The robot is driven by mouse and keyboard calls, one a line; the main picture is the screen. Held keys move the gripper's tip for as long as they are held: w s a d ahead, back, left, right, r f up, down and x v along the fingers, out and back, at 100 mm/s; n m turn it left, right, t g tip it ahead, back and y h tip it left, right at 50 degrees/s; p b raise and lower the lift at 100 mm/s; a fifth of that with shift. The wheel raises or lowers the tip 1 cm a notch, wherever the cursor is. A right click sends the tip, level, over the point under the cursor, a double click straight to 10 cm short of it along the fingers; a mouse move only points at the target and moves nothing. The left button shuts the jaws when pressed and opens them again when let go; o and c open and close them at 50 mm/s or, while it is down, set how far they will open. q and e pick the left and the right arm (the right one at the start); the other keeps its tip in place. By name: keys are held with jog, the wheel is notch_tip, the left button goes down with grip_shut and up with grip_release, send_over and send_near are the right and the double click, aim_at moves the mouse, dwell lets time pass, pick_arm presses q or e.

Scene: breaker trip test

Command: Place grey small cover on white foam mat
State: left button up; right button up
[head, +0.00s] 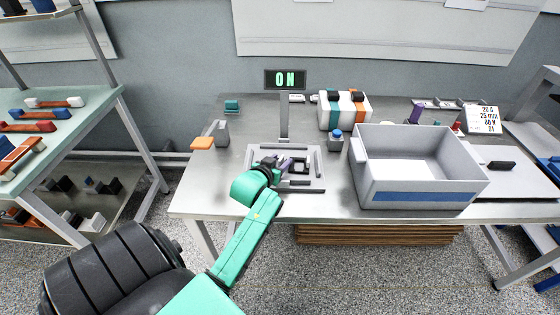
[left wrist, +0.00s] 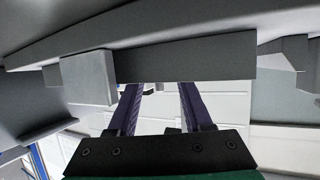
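My left gripper (head: 282,163) is low over the grey frame fixture (head: 318,175) on the table. In the left wrist view its two purple fingers (left wrist: 160,100) stand apart, with nothing visible in the gap. A dark grey bar with a grey block (left wrist: 88,77) crosses in front of their tips and hides them. A small grey and dark part (head: 299,167) is beside the fingers inside the fixture; I cannot tell whether it is the grey small cover or whether it is touched. A pale flat panel (head: 478,178) lies at the right; I cannot tell whether it is the white foam mat.
A grey bin (head: 415,190) stands right of the fixture. A post with an "ON" display (head: 285,79) rises behind it. Grey and orange blocks (head: 202,143) stand at the left. A striped white case (head: 344,110) is behind. A black block (head: 500,165) lies on the pale panel.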

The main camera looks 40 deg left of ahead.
pick_arm(q)
jog(key=shift+s+d+r, duration=0.15)
jog(key=shift+s, duration=0.3)
jog(key=v, duration=1)
jog(key=shift+s+r, duration=0.15)
jog(key=shift+s, duration=0.2)
jog(key=shift+c, duration=0.3)
jog(key=w+d+r+m+g+h+b, duration=0.1)
jog(key=w+d+r+m+g+h, duration=0.15)
jog(key=w+d, duration=0.35)
jog(key=w+d+r+m+g+h+b, duration=0.1)
jog(key=w+d+r+h, duration=0.25)
jog(key=w+d, duration=0.2)
jog(key=s+a+r+n+g+y+b, duration=0.1)
jog(key=s+a+r+n+g+y, duration=0.15)
jog(key=a, duration=0.35)
jog(key=s+a+r+n+g+y, duration=0.1)
jog(key=s+a+r+g, duration=0.2)
jog(key=a, duration=0.4)
jog(key=x, duration=1.5)
jog(key=shift+d+f+p, duration=0.1)
jog(key=shift+f+p, duration=0.1)
jog(key=shift+p, duration=0.15)
jog(key=shift+r, duration=0.1)
grip_shut()
